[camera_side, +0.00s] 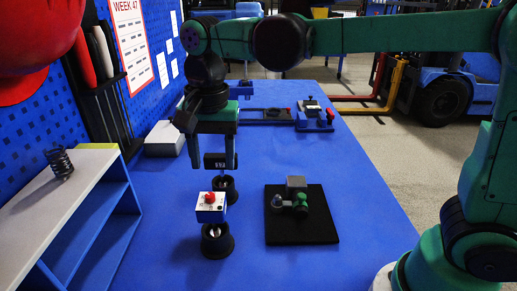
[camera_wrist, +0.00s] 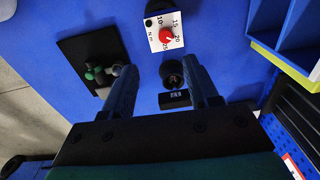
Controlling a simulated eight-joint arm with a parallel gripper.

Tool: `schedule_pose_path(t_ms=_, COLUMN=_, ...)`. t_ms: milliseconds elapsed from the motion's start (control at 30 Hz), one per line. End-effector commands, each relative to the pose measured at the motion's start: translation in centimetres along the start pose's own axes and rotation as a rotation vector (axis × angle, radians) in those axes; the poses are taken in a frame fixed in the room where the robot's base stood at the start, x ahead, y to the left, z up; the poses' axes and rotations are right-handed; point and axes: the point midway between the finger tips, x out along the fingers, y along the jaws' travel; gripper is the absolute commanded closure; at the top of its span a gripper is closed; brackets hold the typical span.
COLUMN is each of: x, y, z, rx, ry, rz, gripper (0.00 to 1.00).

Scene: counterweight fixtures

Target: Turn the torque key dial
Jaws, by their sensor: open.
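The torque key dial is a red knob (camera_side: 210,197) on a small white-faced box (camera_side: 205,214). In the wrist view the red knob (camera_wrist: 166,35) sits on a white face (camera_wrist: 152,36) marked 10, 15, 20, 25 and N m. In the side view the box is above a black round stand (camera_side: 217,246). My gripper (camera_side: 213,166) points down, above and a little behind the dial, apart from it. It is open with nothing held. In the wrist view the fingertips (camera_wrist: 160,65) are spread, with the dial beyond them.
A black block with a white label (camera_side: 221,160) shows near my fingers; its support is unclear. A second black stand (camera_side: 229,193) is behind the dial. A black mat (camera_side: 317,228) with fittings lies to the right. A white-and-blue shelf (camera_side: 118,190) stands left. The blue table is clear front right.

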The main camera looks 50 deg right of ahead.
Motion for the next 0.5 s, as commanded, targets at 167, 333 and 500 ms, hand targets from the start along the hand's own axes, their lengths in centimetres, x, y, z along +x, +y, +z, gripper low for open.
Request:
schedule_pose_path(t_ms=167, x=0.3, y=-1.2, z=0.7, rx=0.082, ry=-0.021, rz=0.054, gripper=0.47)
schedule_pose_path(t_ms=333, x=1.8, y=-1.2, z=0.7, rx=0.092, ry=-0.022, rz=0.058, gripper=0.47)
schedule_pose_path(t_ms=500, x=4.0, y=-1.1, z=0.7, rx=0.091, ry=-0.021, rz=0.056, gripper=0.47)
